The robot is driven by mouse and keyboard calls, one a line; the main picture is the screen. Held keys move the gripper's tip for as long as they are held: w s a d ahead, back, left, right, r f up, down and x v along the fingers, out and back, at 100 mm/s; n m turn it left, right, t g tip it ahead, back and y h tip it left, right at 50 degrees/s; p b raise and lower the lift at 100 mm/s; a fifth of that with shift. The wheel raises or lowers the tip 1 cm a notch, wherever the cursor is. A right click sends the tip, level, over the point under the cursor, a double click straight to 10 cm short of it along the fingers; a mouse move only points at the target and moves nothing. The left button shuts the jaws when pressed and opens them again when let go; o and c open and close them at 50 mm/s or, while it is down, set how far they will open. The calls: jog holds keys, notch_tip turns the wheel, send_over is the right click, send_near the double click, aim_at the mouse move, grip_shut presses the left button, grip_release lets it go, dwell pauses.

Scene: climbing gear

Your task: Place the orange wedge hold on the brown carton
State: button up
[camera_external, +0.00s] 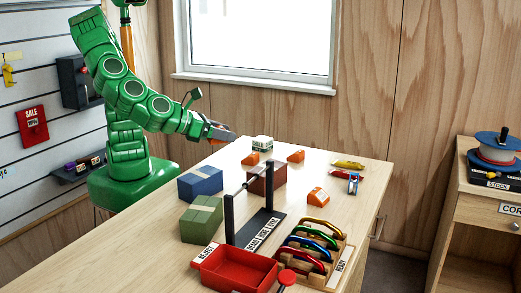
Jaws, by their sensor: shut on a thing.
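My gripper (222,134) is at the end of the green arm, above the far left edge of the table. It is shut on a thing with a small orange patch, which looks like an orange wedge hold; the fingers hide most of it. The brown carton (268,180) stands between the blue carton and the middle wedge, partly behind a black rack post. My gripper is behind and left of it.
A blue carton (200,184) and a green carton (202,219) stand at the left. A black labelled rack (257,228), a red tray (236,272) and a wooden rack of coloured carabiners (322,249) fill the front. A small white-and-green block (262,143) stands at the back.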

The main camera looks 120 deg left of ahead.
jog(key=s+a+r+n+g+y, duration=0.2)
jog(key=s+a+n+g, duration=0.25)
jog(key=a, duration=0.75)
jog(key=shift+m+t, duration=0.35)
jog(key=shift+w+a+f, duration=0.25)
jog(key=shift+w+f, duration=1.4)
jog(key=shift+w, duration=0.55)
jog(key=shift+w+a+f, duration=0.3)
jog(key=shift+w+f, duration=1.35)
jog(key=shift+w, duration=0.55)
jog(key=shift+w+a+f, duration=0.25)
jog(key=shift+w+f, duration=1.4)
jog(key=shift+w, duration=0.55)
jog(key=shift+w+f, duration=0.1)
jog(key=shift+f, duration=0.05)
jog(key=shift+w+f, duration=0.1)
jog(key=shift+f, duration=1.5)
jog(key=shift+f, duration=0.1)
jog(key=o, duration=1.1)
jog(key=shift+c, duration=0.2)
